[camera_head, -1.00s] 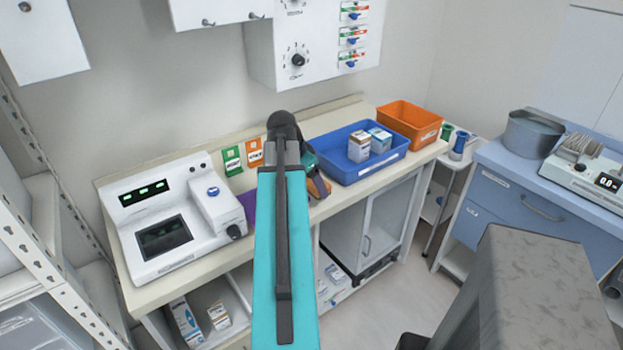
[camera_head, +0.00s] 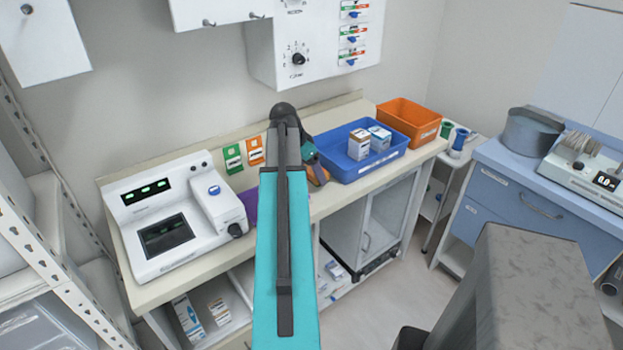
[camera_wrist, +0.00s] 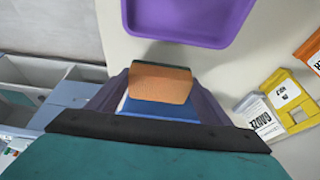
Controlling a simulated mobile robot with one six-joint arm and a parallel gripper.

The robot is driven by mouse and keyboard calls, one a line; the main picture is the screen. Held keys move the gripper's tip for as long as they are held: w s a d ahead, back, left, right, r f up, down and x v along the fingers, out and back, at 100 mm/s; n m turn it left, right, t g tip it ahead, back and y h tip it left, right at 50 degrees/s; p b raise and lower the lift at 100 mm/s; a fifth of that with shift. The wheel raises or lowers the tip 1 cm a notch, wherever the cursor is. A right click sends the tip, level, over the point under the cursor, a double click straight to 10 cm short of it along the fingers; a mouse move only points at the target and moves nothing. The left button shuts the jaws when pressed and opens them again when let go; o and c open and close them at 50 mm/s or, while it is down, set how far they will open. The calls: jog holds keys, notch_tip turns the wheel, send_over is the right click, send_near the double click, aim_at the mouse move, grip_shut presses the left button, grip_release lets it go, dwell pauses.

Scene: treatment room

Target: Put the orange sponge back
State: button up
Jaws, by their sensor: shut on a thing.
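The orange sponge (camera_wrist: 160,84) is between the purple-grey fingers of my gripper (camera_wrist: 160,94) in the wrist view, and the gripper is shut on it. A blue surface shows just below the sponge. A purple tray (camera_wrist: 185,22) lies on the pale counter beyond the sponge, its far part cut off by the picture edge. In the head view my arm hides most of the tray (camera_head: 248,204). An orange patch of the sponge (camera_head: 320,175) shows beside my gripper (camera_head: 312,160), above the counter's front part; its exact height is unclear.
A white device (camera_head: 165,225) stands left on the counter. A blue tray (camera_head: 365,160) with small boxes and an orange bin (camera_head: 408,122) stand right. Orange and green packets (camera_head: 233,158) are at the back. A yellow packet (camera_wrist: 285,92) is right of the gripper in the wrist view.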

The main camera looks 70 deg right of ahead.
aim_at(311, 178)
jog(key=shift+f, duration=0.1)
jog(key=shift+f+p, duration=0.65)
jog(key=shift+f, duration=1)
jog(key=shift+f, duration=0.15)
jog(key=o, duration=1.2)
jog(key=shift+c, duration=0.2)
jog(key=shift+r, duration=0.25)
jog(key=b+v, duration=0.2)
jog(key=v, duration=0.9)
jog(key=shift+a+r, duration=0.25)
jog(key=shift+r, duration=0.1)
jog(key=shift+w, duration=0.15)
